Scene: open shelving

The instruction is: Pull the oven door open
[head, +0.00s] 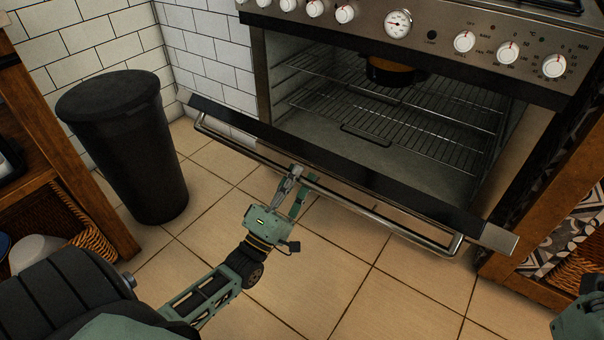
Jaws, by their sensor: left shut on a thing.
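The oven (256,60) stands at the top right of the head view. Its door (340,163) is tilted well down and outward, so the inside shows. A metal bar handle (390,222) runs along the door's outer face. My left gripper (299,180) is shut on the handle, left of its middle. My right arm shows only as a small part at the lower right edge; its fingers are out of the picture.
Wire racks (440,135) and a dark pan (390,72) are inside the oven. A black bin (125,145) stands at the left. Wooden shelving with baskets (80,228) flanks both sides. The tiled floor (300,285) in front is clear.

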